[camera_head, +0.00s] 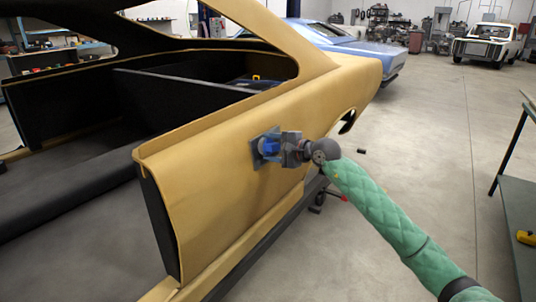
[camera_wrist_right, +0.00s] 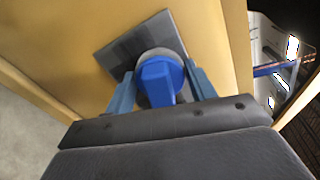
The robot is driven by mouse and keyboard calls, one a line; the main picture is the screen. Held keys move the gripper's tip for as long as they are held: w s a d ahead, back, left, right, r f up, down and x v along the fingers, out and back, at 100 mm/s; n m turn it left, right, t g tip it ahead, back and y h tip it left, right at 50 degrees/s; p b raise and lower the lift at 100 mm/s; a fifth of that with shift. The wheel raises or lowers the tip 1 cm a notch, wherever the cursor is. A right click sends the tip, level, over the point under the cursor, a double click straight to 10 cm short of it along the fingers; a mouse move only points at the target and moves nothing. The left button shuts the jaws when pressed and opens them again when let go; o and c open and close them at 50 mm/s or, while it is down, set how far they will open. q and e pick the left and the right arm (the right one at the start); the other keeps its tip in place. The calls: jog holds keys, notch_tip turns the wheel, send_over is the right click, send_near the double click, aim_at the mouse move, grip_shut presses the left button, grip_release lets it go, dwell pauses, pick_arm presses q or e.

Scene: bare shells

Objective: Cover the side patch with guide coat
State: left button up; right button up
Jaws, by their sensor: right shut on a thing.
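The side patch (camera_head: 257,157) is a grey square on the tan side panel of the car shell. In the right wrist view the patch (camera_wrist_right: 152,33) shows darker and lighter grey areas. My right gripper (camera_head: 277,148) is shut on the blue knob of a round applicator (camera_wrist_right: 158,80), one finger on each side of it. The applicator (camera_head: 270,146) is over the patch, at its lower part in the wrist view, and hides some of it. I cannot tell whether its face touches the patch. My left gripper is not in view.
The tan car shell (camera_head: 225,190) fills the left, with an open door gap in front of the panel. Small items lie on the floor near the sill. The grey floor (camera_head: 425,140) between shell and bench is mostly free.

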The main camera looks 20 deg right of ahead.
aim_at(277, 144)
jog(key=shift+w+d, duration=0.25)
jog(key=shift+d, duration=0.05)
jog(key=shift+w+d+f+b, duration=0.1)
jog(key=shift+w+d+b, duration=0.2)
jog(key=shift+d+b, duration=0.25)
jog(key=shift+w+d+b, duration=0.55)
jog(key=shift+d+b, duration=0.05)
jog(key=shift+b, duration=0.2)
jog(key=shift+w+d+b, duration=2.15)
jog(key=shift+d+b, duration=0.25)
jog(key=shift+d, duration=0.5)
jog(key=s+a, duration=0.4)
jog(key=a, duration=0.1)
jog(key=shift+a, duration=0.3)
jog(key=shift+s, duration=0.1)
